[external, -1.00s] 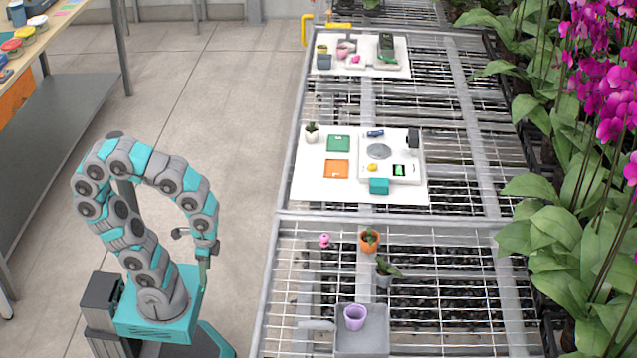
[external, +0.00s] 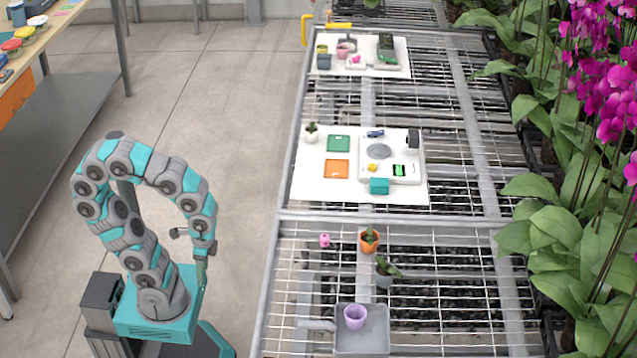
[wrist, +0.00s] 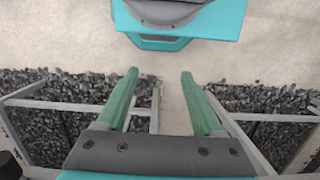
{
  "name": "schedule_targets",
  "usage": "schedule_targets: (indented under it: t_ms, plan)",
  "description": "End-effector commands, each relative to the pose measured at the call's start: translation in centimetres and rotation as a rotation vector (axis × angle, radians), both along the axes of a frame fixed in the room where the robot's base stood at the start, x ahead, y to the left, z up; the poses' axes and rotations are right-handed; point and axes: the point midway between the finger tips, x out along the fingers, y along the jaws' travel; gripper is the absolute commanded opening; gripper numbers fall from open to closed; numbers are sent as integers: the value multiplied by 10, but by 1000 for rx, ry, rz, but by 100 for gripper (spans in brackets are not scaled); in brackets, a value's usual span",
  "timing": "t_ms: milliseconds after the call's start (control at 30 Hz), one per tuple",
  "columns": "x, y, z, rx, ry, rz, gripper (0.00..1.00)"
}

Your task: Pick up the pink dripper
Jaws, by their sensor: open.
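A small pink dripper (external: 324,240) sits on the wire bench near its left edge, left of an orange pot. My gripper (external: 202,270) hangs beside my base over the floor side, well left of the dripper and apart from it. In the wrist view my gripper (wrist: 160,75) shows two green fingers spread apart with nothing between them. The dripper does not show in the wrist view.
An orange pot (external: 369,241) and a grey pot (external: 385,273) with plants stand near the dripper. A grey tray (external: 376,342) carries a purple cup (external: 354,317) in front. A white mat (external: 310,186) with several items lies beyond. Orchids (external: 560,240) line the right side.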

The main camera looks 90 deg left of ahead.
Motion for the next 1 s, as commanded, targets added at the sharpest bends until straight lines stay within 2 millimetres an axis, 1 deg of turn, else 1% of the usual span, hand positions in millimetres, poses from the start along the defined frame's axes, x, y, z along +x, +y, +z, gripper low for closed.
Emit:
schedule_targets:
  t_ms: [67, 167, 200, 267, 300, 433, 567, 767, 867, 1000]
  plan:
    - [16, 3, 8, -7, -36, -39, 68]
    - [49, 9, 27, -19, -111, -131, 68]
    - [64, 14, 38, -21, -149, -175, 68]
    - [85, 22, 54, -17, -203, -241, 68]
    - [98, 28, 66, -13, -238, -281, 68]
    - [133, 48, 99, 13, -333, -397, 68]
    - [158, 69, 129, 49, -408, -488, 68]
    - [198, 63, 149, 16, -439, -435, 68]
    - [224, 59, 162, -6, -460, -401, 68]
    - [267, 49, 183, -40, -499, -357, 68]
